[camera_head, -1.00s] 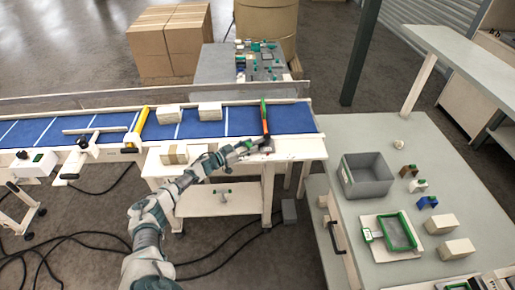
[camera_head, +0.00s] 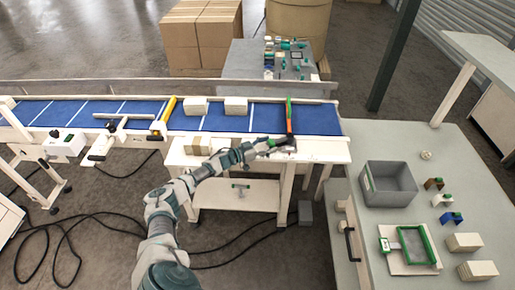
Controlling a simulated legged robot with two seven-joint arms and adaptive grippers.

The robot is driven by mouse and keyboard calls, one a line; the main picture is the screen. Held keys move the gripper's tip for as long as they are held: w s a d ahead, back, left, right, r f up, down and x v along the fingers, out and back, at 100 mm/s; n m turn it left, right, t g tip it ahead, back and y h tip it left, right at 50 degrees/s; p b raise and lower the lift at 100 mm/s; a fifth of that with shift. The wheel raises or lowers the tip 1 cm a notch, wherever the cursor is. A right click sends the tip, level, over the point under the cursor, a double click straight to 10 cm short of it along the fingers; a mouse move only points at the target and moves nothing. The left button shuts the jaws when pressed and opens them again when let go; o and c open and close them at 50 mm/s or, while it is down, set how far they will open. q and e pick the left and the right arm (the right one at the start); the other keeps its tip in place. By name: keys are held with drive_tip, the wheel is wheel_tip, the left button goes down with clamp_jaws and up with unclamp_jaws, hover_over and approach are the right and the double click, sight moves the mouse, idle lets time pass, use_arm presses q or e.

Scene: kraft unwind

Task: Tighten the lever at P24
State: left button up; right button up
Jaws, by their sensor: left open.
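My left gripper (camera_head: 276,145) is at the right end of the conveyor, low on the near side of an upright orange bar with a green top (camera_head: 289,116). A small dark fitting (camera_head: 289,149) lies at the gripper's tips. The gripper is open, but its fingers are small and I cannot tell whether they touch the fitting. No P24 label is readable, so I cannot tell which part is its lever. My right gripper is not in view.
The blue conveyor belt (camera_head: 258,118) carries two pale blocks. A yellow bar (camera_head: 164,116) crosses it farther left. At right, a table (camera_head: 386,140) holds a grey bin (camera_head: 389,183), a green-framed tray (camera_head: 418,246) and several small parts. Cables lie on the floor.

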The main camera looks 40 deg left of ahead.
use_arm(q)
drive_tip(key=v, duration=1)
drive_tip(key=shift+s+a, duration=0.2)
drive_tip(key=shift+f, duration=0.1)
